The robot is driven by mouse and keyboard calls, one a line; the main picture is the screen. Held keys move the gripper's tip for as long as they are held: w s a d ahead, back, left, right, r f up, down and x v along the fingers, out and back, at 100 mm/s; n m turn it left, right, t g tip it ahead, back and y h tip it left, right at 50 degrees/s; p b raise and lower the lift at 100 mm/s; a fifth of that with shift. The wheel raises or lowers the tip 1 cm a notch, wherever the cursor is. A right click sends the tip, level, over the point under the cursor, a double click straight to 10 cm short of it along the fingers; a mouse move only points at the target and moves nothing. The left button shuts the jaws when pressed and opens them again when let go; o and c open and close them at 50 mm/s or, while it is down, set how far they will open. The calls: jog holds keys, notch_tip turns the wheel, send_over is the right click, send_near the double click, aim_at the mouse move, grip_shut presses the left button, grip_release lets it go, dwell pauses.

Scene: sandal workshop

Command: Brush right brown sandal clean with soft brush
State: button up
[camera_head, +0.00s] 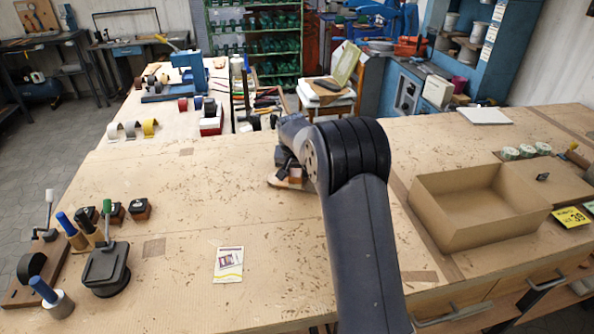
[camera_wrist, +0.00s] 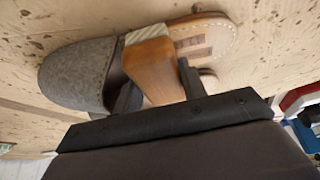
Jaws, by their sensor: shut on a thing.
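My gripper (camera_wrist: 156,75) is shut on a brush with a brown wooden block (camera_wrist: 153,68) and pale bristles (camera_wrist: 146,33). In the wrist view the bristle end is over the middle of a sandal and appears to touch it. The sandal has a grey-brown felt upper (camera_wrist: 75,72) at left and a tan, stitched footbed (camera_wrist: 208,38) at right. It lies on the wooden workbench (camera_head: 200,215). In the head view my arm hides most of the gripper and sandal; only a tan edge of the sandal (camera_head: 280,183) shows. I cannot tell whether a second sandal is behind the arm.
An open cardboard box (camera_head: 448,240) stands at right. A printed card (camera_head: 228,264) lies at front centre. A black press-like tool (camera_head: 105,268), several dark blocks and blue-handled tools stand at left. Rolls and tools crowd the far bench. The bench's left-centre is clear.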

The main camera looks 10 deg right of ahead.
jog(key=shift+s+a, duration=0.15)
jog(key=shift+s, duration=0.35)
notch_tip(320, 180, up, 8)
jog(key=p, duration=0.5)
dwell(0.4)
